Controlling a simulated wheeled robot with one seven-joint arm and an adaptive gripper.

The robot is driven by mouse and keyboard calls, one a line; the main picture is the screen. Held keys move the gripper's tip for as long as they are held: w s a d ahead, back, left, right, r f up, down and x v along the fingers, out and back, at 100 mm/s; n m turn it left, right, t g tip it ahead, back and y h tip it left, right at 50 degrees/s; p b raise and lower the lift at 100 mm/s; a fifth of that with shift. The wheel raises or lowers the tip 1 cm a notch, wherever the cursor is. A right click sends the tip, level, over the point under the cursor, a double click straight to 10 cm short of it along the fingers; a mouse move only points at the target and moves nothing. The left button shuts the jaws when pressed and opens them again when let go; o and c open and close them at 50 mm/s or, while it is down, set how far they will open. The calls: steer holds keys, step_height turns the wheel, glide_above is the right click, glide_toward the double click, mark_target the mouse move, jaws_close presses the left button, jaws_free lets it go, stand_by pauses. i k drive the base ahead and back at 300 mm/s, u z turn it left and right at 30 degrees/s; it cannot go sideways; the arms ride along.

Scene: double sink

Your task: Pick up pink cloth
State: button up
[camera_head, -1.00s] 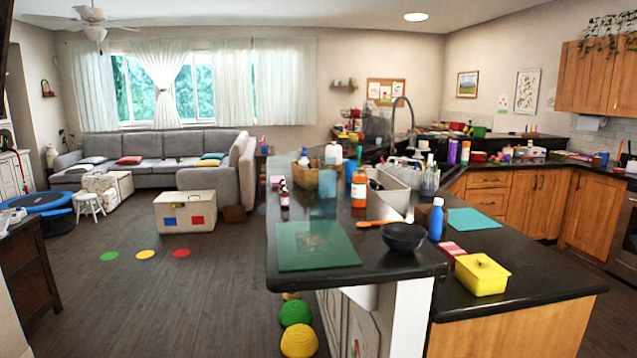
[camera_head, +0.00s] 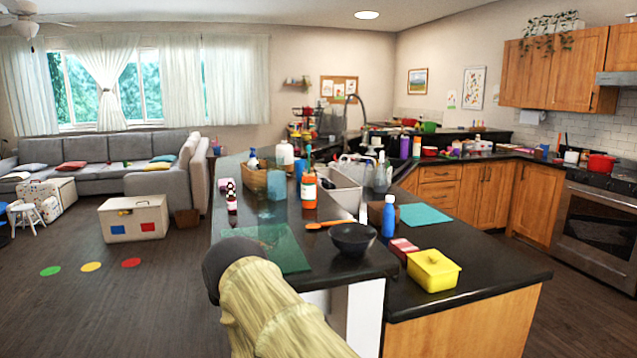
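A small folded pink item (camera_head: 402,247), which looks like the pink cloth, lies on the dark counter in the head view. It sits between the blue bottle and the yellow box, beside the black bowl. It is small here, so I cannot tell its material for sure. My arm, pale yellow with a dark rounded end, shows at the bottom centre, in front of the counter corner and to the left of the pink item. My gripper is not visible.
A yellow lidded box (camera_head: 433,271), a blue bottle (camera_head: 389,217), a black bowl (camera_head: 353,239) and an orange spoon (camera_head: 327,225) stand close to the pink item. A teal mat (camera_head: 425,214) lies behind. Open floor (camera_head: 130,310) is at the left.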

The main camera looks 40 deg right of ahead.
mark_target(222, 182)
steer(key=z, duration=0.7)
steer(key=i, duration=0.35)
